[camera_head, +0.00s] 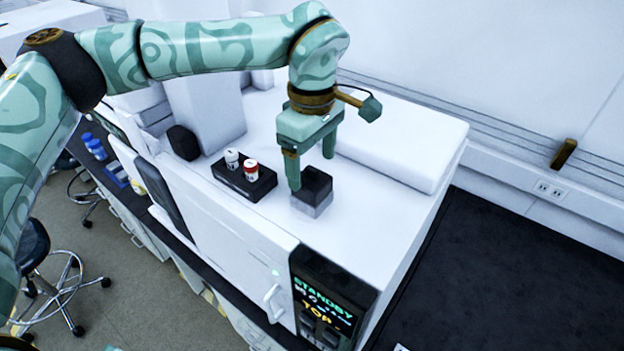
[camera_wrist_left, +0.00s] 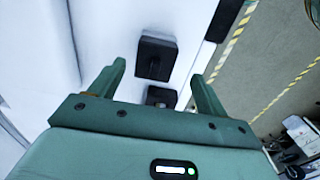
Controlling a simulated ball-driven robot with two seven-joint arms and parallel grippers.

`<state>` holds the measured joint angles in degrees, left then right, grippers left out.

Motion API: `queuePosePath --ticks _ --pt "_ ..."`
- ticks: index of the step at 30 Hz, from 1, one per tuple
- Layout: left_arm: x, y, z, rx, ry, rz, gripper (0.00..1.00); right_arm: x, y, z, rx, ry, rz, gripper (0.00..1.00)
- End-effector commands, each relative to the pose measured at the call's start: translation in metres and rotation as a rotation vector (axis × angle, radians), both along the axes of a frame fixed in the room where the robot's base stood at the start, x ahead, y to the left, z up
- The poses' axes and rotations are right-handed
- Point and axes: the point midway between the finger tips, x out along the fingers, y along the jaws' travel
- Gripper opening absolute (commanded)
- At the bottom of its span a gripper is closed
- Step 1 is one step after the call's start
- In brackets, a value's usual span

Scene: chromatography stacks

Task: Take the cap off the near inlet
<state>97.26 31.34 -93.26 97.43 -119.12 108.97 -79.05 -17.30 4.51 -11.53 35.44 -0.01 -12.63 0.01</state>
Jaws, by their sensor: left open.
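A dark block (camera_head: 316,184) with a black top and a paler grey lower part stands on top of the white instrument, and it looks like the capped near inlet. My left gripper (camera_head: 312,172) points down over it with fingers open. One fingertip overlaps the block's left edge in the picture and the other is behind it; I cannot tell whether they touch. In the left wrist view, a black square piece (camera_wrist_left: 156,58) with a darker centre shows between the open fingers. A second dark piece (camera_wrist_left: 160,96) is partly hidden by my gripper body. My right gripper is out of view.
A black tray (camera_head: 235,187) holding a white-topped piece (camera_head: 232,158) and a red-and-white piece (camera_head: 251,169) is left of the block. A raised white panel (camera_head: 400,150) is to the right. The instrument's display (camera_head: 325,305) reads STANDBY at the front.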

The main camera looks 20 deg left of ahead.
Motion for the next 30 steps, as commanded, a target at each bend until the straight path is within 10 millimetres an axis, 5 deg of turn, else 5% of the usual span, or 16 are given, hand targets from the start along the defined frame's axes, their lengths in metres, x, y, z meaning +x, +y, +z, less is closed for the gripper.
queuePosePath --ticks 9,18,24,30 --pt "0.007 0.003 -0.044 -0.001 0.004 0.000 0.76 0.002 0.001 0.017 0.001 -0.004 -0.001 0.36" --pt "0.007 0.003 -0.053 -0.001 0.000 -0.001 0.76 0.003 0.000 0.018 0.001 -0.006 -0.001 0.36" --pt "0.007 0.003 -0.052 -0.001 0.001 -0.001 0.29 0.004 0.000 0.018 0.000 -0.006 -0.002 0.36" --pt "0.007 0.003 -0.052 -0.001 0.001 -0.001 0.29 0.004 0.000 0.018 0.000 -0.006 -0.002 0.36"
